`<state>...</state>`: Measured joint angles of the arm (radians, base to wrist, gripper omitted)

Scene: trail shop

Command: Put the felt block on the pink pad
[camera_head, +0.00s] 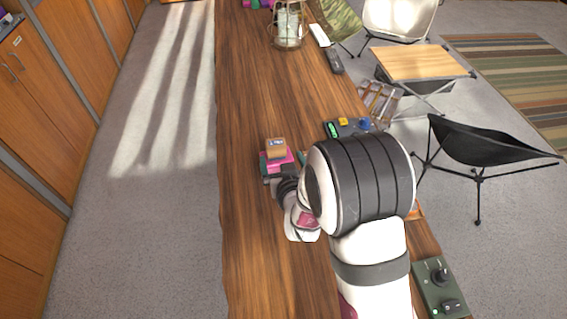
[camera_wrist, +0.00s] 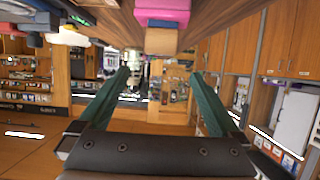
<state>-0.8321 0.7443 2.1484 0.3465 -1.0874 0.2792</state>
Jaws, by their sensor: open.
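The felt block (camera_head: 276,148) is a small tan block with a pale marking on its top. It rests on the pink pad (camera_head: 272,168) on the wooden counter. In the wrist view, which is upside down, the block (camera_wrist: 160,42) touches the pink pad (camera_wrist: 162,13), with nothing gripping it. My gripper (camera_wrist: 161,74) is open and empty. Its two green fingers are spread and apart from the block. In the head view my gripper (camera_head: 281,162) is beside the pad on the near side, partly hidden by my arm.
A small device panel (camera_head: 345,128) with coloured parts lies to the right of the pad. A green control box (camera_head: 440,287) is at the front right. A lantern (camera_head: 288,25) stands at the far end. The counter's left part is clear.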

